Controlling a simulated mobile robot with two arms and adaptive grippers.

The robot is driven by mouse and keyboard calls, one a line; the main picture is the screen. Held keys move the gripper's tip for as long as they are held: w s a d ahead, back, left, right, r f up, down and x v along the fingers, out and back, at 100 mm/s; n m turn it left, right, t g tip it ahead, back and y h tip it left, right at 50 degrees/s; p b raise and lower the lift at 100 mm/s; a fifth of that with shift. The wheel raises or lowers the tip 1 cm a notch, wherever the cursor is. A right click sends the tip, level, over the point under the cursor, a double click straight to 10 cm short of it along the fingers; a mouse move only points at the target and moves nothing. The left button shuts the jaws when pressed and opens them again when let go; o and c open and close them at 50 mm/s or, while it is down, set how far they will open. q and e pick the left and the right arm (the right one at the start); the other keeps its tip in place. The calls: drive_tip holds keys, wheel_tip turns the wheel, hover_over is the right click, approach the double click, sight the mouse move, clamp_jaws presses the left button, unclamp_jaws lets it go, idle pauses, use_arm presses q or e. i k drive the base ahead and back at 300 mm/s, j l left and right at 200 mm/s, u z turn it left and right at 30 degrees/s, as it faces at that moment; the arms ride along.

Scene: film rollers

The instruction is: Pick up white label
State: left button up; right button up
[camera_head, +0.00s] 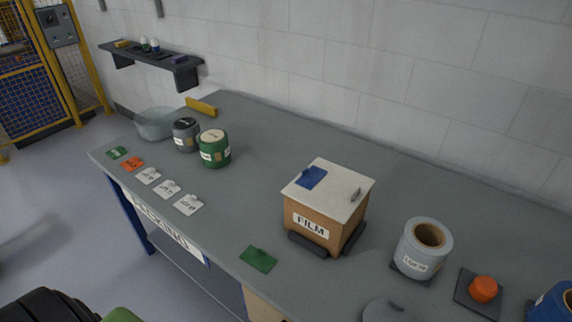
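Three white labels with dark print lie flat in a row near the front left edge of the table: one farther back (149,176), a middle one (167,189) and a nearer one (188,204). Each has a small raised tab. An orange label (133,163) and a green label (117,152) lie in the same row, farther back. Neither gripper shows. A dark and green part at the bottom left corner seems to be my own arm, with no fingers visible.
A cardboard FILM box (312,219) with a white lid (335,181) stands mid-table. A green piece (258,259) lies before it. Green (214,153) and grey (185,138) rollers and a bowl (155,123) stand behind the labels. A light roller (424,250) is at right.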

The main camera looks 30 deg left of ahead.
sight(148, 176)
drive_tip(key=u, duration=1.9)
drive_tip(key=z, duration=1.3)
drive_tip(key=u, duration=1.3)
drive_tip(key=z, duration=0.35)
drive_tip(key=i+j+z, duration=0.25)
drive_tip(key=j+z, duration=0.25)
drive_tip(key=i+j+z, duration=0.25)
drive_tip(key=j+z, duration=0.25)
drive_tip(key=j, duration=0.2)
